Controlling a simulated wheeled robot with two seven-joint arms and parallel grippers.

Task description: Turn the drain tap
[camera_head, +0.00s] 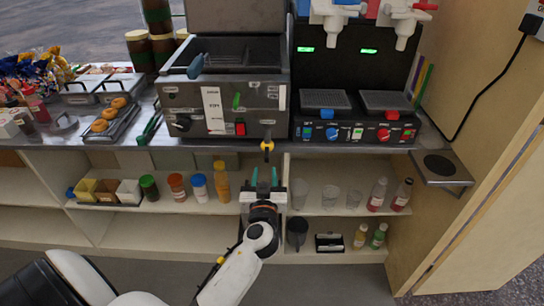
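The drain tap (267,147), with a yellow handle, sticks out low at the front right of the steel fryer (190,120). My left gripper (265,176) points up at it from just below, in front of the shelf. Its two teal fingers are apart with nothing between them. A small gap shows between the fingertips and the tap in the picture; the distance in depth is hard to tell. My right gripper is not in view.
The black slush machine (357,130) stands right of the fryer. Bottles and jars (199,186) stand on the shelf left of my gripper, clear cups (330,196) to its right. A tray of doughnuts (110,122) is on the counter at left.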

